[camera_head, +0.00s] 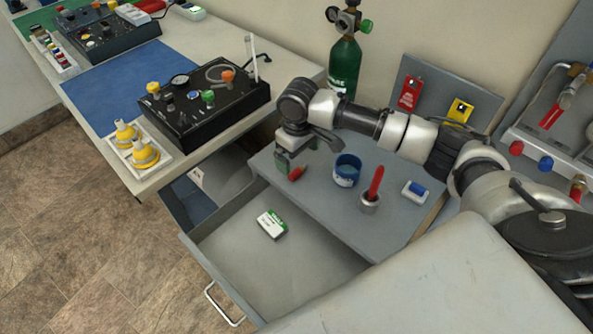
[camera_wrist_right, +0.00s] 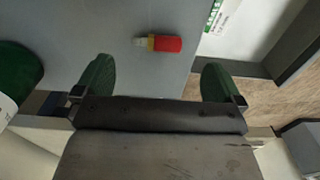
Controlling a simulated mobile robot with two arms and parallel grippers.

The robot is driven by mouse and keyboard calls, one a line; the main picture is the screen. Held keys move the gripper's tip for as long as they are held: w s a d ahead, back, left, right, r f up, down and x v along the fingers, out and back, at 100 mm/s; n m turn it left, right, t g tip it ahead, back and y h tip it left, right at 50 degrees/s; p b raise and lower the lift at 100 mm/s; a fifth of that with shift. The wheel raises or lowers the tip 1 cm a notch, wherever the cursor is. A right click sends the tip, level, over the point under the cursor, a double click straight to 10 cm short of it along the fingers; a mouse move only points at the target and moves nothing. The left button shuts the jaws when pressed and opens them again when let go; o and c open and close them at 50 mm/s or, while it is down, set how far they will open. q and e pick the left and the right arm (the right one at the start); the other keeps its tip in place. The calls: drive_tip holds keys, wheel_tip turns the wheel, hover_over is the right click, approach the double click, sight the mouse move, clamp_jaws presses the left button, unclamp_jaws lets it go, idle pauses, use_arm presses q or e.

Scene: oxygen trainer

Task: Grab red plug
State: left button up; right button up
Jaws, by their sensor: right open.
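The red plug (camera_head: 297,173) lies on the grey tabletop near its left edge in the head view. In the right wrist view the plug (camera_wrist_right: 166,43) lies on its side, with a red body, a yellow band and a pale tip. My right gripper (camera_head: 287,158) is right beside and above it in the head view. In the right wrist view the green fingers of my right gripper (camera_wrist_right: 157,80) are spread wide, with nothing between them. The plug is ahead of the fingertips, roughly centred between them. My left gripper is not in view.
A blue cup (camera_head: 346,171), a red-handled item in a metal holder (camera_head: 369,205) and a small blue-and-white block (camera_head: 415,191) stand on the grey top (camera_head: 330,205). An open drawer (camera_head: 240,285) holds a green-and-white box (camera_head: 271,225). A green oxygen cylinder (camera_head: 344,72) stands behind.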

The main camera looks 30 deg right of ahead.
sight(299, 169)
drive_tip(key=shift+w+f, duration=0.1)
drive_tip(key=shift+f, duration=0.2)
wheel_tip(299, 169, down, 4)
drive_tip(key=shift+d+f, duration=0.15)
drive_tip(key=shift+f, duration=0.45)
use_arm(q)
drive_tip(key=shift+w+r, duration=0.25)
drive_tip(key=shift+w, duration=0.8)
use_arm(e)
drive_tip(key=shift+w, duration=0.1)
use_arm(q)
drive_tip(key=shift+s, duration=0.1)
use_arm(e)
drive_tip(key=shift+c, duration=0.3)
drive_tip(key=c, duration=0.5)
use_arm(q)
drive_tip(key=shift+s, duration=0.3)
use_arm(e)
drive_tip(key=c, duration=0.5)
